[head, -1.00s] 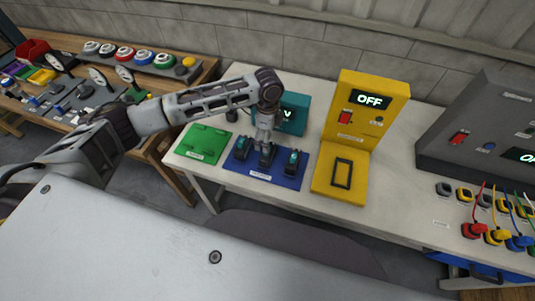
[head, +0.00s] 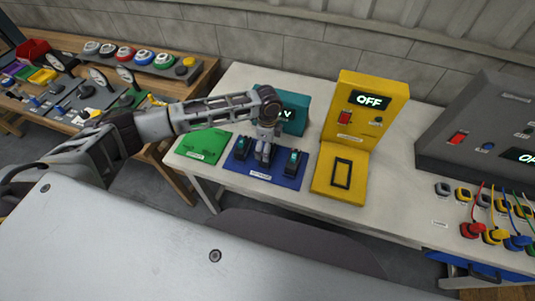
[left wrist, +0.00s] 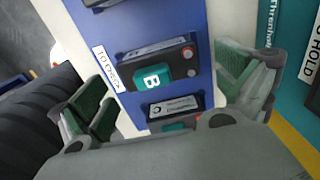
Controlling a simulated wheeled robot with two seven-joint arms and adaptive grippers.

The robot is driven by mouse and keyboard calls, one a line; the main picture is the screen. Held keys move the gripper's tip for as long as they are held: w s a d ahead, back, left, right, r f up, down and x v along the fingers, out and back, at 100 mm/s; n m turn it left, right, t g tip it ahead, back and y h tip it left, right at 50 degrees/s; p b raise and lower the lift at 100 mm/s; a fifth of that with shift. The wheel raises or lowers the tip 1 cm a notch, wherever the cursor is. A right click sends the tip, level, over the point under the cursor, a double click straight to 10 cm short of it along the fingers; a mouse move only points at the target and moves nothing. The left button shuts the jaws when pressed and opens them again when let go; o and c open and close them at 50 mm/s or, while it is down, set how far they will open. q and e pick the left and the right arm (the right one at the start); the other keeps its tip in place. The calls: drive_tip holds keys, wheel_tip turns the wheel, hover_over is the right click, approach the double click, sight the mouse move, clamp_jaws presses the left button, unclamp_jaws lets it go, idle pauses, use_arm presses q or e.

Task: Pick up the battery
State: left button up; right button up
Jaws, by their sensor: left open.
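The blue tray (head: 240,172), marked "TO CHECK", holds dark batteries with teal parts. One battery (head: 237,147) is at its left and another (head: 292,160) at its right. My left gripper (head: 264,153) points down over the middle of the tray and hides what is under it. In the left wrist view a battery with a teal "B" label (left wrist: 153,77) lies between the open fingers of the left gripper (left wrist: 165,85), with a gap on each side. Another battery (left wrist: 172,106) lies below it, partly hidden by the gripper body. My right gripper is not in view.
A green tray (head: 203,146) lies left of the blue one. A teal device (head: 293,112) stands behind. A yellow tester (head: 368,105) reading "OFF" stands close on the right. A grey panel with coloured cables (head: 470,150) is farther right. White table is free between them.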

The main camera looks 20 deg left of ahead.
use_arm(q)
drive_tip(key=shift+s+f+p, duration=0.1)
drive_tip(key=shift+f+p, duration=0.2)
drive_tip(key=shift+f, duration=1.7)
drive_tip(key=shift+c, duration=0.3)
drive_tip(key=c, duration=1.2)
